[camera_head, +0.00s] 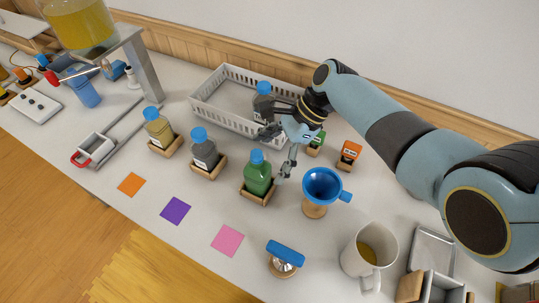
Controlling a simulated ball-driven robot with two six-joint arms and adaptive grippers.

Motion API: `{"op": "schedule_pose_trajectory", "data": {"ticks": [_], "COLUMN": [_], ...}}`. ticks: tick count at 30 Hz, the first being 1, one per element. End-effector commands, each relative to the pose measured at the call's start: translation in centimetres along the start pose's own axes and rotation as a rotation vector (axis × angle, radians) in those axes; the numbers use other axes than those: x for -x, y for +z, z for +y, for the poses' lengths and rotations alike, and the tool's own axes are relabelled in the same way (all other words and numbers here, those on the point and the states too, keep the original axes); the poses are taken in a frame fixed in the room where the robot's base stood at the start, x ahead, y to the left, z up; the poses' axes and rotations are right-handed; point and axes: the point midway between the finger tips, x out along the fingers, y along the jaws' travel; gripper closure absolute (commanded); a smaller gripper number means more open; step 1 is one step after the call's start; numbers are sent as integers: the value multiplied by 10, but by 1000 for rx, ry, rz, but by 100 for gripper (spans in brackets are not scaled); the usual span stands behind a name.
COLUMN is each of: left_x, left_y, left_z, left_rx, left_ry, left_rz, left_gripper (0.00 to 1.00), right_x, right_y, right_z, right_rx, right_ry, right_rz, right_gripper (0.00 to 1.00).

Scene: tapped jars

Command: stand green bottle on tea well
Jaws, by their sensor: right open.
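The green bottle (257,178) has a blue cap and stands upright in a small wooden holder (252,197) near the middle of the table. My right gripper (275,152) is open and empty, just behind and above the green bottle, pointing down toward it. I cannot tell whether a finger touches the bottle. I cannot read any label that marks the tea well. My left gripper is out of view.
A white crate (207,100) holds a dark blue-capped bottle (263,103) behind the gripper. A blue funnel (323,184) stands right of the green bottle. A mug (365,255) and a blue-handled stamp (285,258) are in front. Coloured squares, including a pink one (228,240), lie along the front.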

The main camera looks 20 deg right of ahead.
Motion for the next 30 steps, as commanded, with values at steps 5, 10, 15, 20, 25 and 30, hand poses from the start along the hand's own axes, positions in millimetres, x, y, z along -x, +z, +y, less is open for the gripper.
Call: {"op": "schedule_pose_trajectory", "data": {"ticks": [5,10,15,20,25,30], "left_x": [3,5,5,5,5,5], "left_y": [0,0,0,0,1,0], "left_z": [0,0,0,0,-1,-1], "left_rx": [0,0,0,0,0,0], "left_ry": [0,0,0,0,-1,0], "left_rz": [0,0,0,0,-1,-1], "left_gripper": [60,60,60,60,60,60], "right_x": [8,15,17,16,24,56], "right_y": [0,0,0,0,-1,-1], "right_z": [0,0,0,0,0,-1], "right_rx": [1,1,1,1,1,2], "right_ry": [0,0,0,0,-1,-4], "right_rz": [0,0,0,0,2,3], "right_gripper": [4,4,4,4,4,4]}}
